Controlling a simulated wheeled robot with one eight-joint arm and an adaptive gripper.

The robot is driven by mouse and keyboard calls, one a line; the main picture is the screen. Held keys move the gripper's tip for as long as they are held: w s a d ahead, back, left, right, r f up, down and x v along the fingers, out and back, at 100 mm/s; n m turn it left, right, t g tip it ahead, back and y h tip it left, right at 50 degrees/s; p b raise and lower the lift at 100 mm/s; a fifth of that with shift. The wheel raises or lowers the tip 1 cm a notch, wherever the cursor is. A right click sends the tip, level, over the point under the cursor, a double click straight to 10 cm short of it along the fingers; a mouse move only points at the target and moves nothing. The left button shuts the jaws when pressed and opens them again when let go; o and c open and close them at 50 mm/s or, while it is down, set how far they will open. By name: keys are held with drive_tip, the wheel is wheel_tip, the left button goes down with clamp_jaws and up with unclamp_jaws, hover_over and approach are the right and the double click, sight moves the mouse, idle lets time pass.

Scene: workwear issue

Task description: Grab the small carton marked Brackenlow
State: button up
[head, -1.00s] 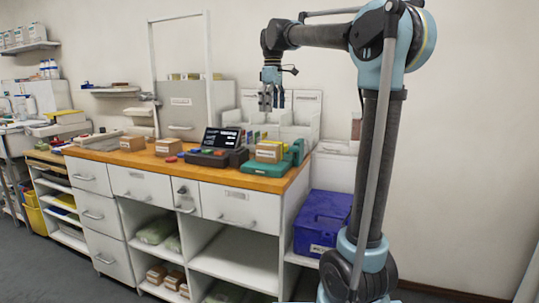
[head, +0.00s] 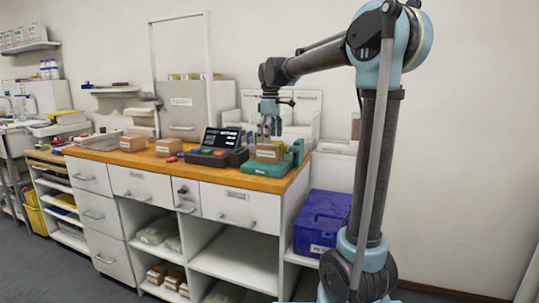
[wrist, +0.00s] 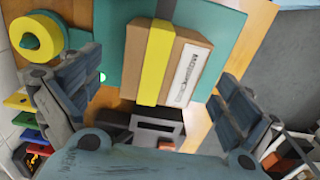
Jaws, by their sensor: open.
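A small brown carton (head: 268,154) sits on a green stand at the right end of the wooden counter. In the wrist view the carton (wrist: 187,68) has a yellow strip and a white label, whose print I cannot read surely. My gripper (head: 270,134) is just above this carton, fingers pointing down. In the wrist view its open fingers (wrist: 155,88) stand to either side of the carton, with nothing held. Two more small cartons, one at left (head: 132,143) and one nearer the middle (head: 167,147), lie on the counter; their labels are too small to read.
The green stand (head: 254,168) carries the carton and has a raised part at right. A dark console with a screen (head: 222,139) stands just left of it. White dividers (head: 304,112) rise behind. A blue crate (head: 322,215) is below, right of the counter.

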sight(270, 150)
drive_tip(key=shift+f, duration=2.65)
drive_tip(key=c, duration=1.4)
